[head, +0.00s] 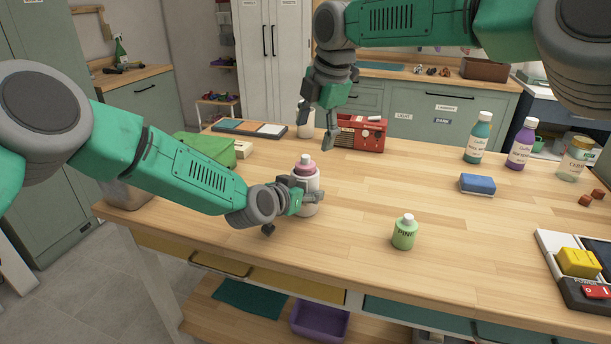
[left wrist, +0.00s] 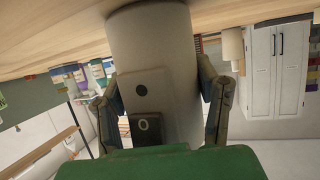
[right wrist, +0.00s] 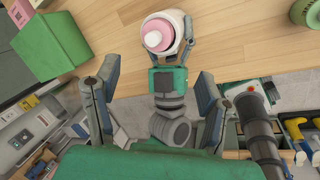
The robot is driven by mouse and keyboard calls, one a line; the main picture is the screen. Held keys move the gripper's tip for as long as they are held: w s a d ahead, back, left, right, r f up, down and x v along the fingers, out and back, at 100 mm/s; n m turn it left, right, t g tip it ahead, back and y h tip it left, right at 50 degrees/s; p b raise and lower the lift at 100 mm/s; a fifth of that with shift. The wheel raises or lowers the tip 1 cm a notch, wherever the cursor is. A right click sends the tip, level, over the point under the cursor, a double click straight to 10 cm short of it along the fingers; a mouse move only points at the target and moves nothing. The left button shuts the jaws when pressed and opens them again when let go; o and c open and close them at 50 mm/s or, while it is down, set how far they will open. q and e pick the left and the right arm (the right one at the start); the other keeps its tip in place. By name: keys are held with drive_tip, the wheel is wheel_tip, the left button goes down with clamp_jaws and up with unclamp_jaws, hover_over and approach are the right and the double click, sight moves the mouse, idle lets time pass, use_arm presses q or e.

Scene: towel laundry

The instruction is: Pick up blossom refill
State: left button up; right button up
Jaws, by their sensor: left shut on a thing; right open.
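In the left wrist view the pale bottle (left wrist: 155,60) fills the space between the fingers. Whether its base touches the table is unclear. My right gripper (head: 315,126) is open and empty, above and behind the bottle.
A green bottle (head: 404,233) stands right of the held bottle, near the front. A green box (head: 205,149) is at the left. A blue sponge (head: 477,184) lies right. The centre is clear.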

sight(305, 158)
drive_tip(key=f+n+h, duration=0.1)
drive_tip(key=n, duration=0.2)
drive_tip(key=w+a+f+n+t, duration=0.1)
drive_tip(key=n, duration=0.2)
drive_tip(key=a+f+n+h, duration=0.1)
drive_tip(key=f+n, duration=0.1)
drive_tip(key=n, duration=0.1)
drive_tip(key=shift+w+a+f+n+t+h, duration=0.1)
drive_tip(key=shift+w+a+n+t+h, duration=0.1)
drive_tip(key=shift+n+t+h, duration=0.15)
drive_tip(key=shift+x, duration=2.7)
drive_tip(key=shift+s+d, duration=0.1)
drive_tip(key=shift+s, duration=0.05)
drive_tip(key=c, duration=1.2)
